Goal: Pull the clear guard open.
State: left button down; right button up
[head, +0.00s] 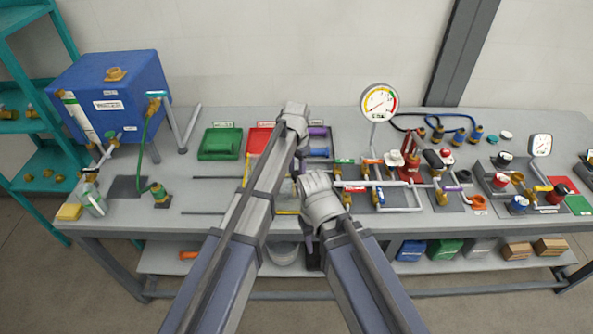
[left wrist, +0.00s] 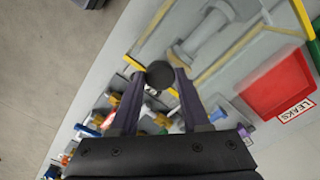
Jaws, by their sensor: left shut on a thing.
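The clear guard (left wrist: 232,52) is a see-through box with yellow edges in the left wrist view. A pale grey part of a machine shows through it. In the head view only bits of its yellow edging (head: 247,172) show beside my arms. A dark round knob (left wrist: 159,74) sits at the guard's near corner. My left gripper (left wrist: 158,88) is shut on this knob, one finger on each side. In the head view my forearms hide most of the guard and the grip. My right arm is folded beside it, and its fingers are not visible.
A red tray (left wrist: 278,82) labelled LEAKS lies beside the guard. A green tray (head: 220,143) is at the back left. Pipes and valves (head: 375,185) and a round gauge (head: 379,102) stand to the right. A blue tank (head: 112,95) stands at the left.

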dwell(0.4)
pick_arm(q)
jog(key=a, duration=2.2)
jog(key=shift+c, duration=1.9)
grip_release()
jog(key=shift+r, duration=0.1)
notch_tip(320, 180, up, 8)
jog(key=p, duration=0.7)
jog(key=shift+p, duration=0.4)
jog(key=shift+f, duration=0.2)
